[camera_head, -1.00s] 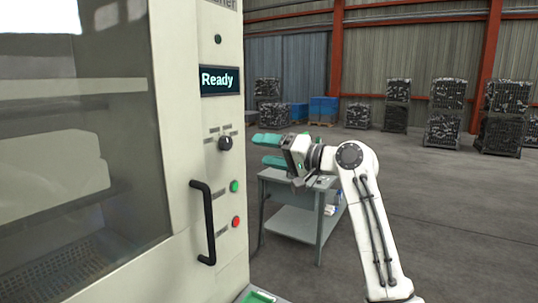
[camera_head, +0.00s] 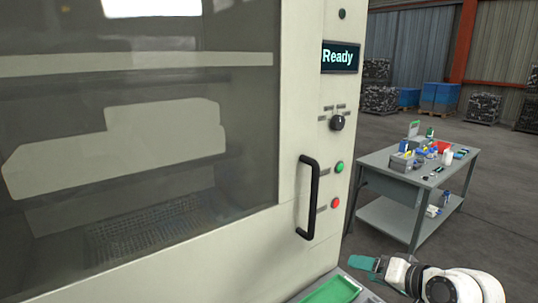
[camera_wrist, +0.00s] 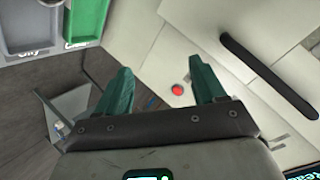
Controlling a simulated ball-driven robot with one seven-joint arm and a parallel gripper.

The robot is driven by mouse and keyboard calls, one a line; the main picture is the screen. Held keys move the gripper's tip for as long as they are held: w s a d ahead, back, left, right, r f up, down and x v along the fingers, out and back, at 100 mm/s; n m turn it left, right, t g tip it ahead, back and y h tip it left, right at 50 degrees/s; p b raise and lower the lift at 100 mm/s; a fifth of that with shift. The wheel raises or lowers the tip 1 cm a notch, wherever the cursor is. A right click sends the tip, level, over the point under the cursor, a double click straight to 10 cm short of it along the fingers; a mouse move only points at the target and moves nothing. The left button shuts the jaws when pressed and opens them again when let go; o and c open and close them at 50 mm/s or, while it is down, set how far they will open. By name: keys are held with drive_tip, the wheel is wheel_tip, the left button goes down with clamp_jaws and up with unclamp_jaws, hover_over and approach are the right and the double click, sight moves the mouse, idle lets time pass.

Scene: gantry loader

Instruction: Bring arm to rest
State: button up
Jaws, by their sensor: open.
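My gripper (camera_wrist: 162,78) has two teal fingers standing wide apart with nothing between them in the wrist view. In the head view my gripper (camera_head: 364,264) is low at the right, just past the machine's lower front corner, with my white wrist behind it. One teal finger shows there. The fingers point toward the machine's front panel. In the wrist view a red button (camera_wrist: 178,89) shows beyond the gap between the fingers, apart from them.
The machine (camera_head: 296,200) has a black door handle (camera_head: 308,198), a "Ready" display (camera_head: 341,57), a green button (camera_head: 339,167) and a knob (camera_head: 337,122). A green tray (camera_head: 332,290) lies below it. A grey table (camera_head: 390,186) with several small items stands right.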

drive_tip(key=s+d+f+n+g+h, duration=0.1)
drive_tip(key=s+f+g+h, duration=0.15)
drive_tip(key=s+f, duration=0.95)
drive_tip(key=s+f+n+g+h, duration=0.15)
drive_tip(key=s+f+g, duration=0.25)
drive_tip(key=s+f, duration=0.85)
drive_tip(key=s+d+r+g+h, duration=0.1)
drive_tip(key=s, duration=0.7)
drive_tip(key=s+d+r+g+h, duration=0.1)
drive_tip(key=s+d+g, duration=0.1)
drive_tip(key=s, duration=0.6)
drive_tip(key=shift+s+d+r+h, duration=0.25)
drive_tip(key=shift+s+h, duration=0.1)
drive_tip(key=shift+h, duration=0.05)
drive_tip(key=shift+c, duration=0.4)
